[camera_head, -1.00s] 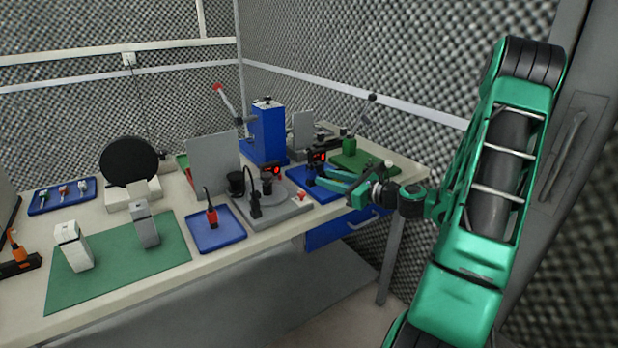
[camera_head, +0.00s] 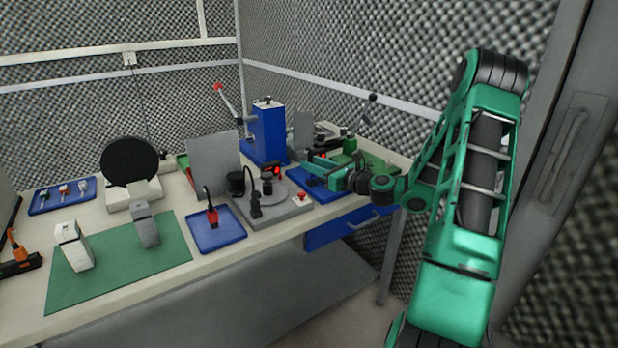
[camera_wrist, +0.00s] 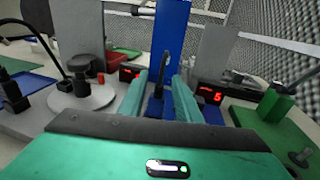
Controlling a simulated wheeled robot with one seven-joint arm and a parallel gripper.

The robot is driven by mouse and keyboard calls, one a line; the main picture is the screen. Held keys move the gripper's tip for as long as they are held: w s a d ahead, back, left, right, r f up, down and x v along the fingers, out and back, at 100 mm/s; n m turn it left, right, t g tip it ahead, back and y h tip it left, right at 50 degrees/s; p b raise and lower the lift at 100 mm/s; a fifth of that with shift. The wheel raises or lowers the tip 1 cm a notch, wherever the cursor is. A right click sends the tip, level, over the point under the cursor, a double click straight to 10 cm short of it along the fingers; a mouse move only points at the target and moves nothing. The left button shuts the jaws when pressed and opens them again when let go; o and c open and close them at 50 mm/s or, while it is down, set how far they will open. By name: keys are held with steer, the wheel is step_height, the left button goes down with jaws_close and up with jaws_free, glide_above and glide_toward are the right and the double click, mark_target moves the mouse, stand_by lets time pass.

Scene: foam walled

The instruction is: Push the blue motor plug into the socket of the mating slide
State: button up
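A dark blue plug with a black cable (camera_wrist: 157,95) stands upright in the wrist view, between the two fingers of my gripper (camera_wrist: 161,80). The fingers are apart, with a visible gap on each side of the plug. In the head view my gripper (camera_head: 322,164) is low over a blue tray (camera_head: 308,190), and the arm hides the plug there. A green base with a green block (camera_wrist: 278,104) stands right of the gripper. I cannot tell which fixture is the mating slide, and no socket shows clearly.
A grey fixture with a round disc (camera_wrist: 84,101) and a black cable stands left of the gripper. A tall blue press (camera_head: 268,132) stands behind. Small red-lit displays flank the fingers, the right one (camera_wrist: 210,95) close by. Another blue tray (camera_head: 222,236) holds a red plug.

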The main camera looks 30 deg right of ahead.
steer(key=shift+w+a, duration=0.15)
steer(key=shift+w, duration=0.45)
jaws_close()
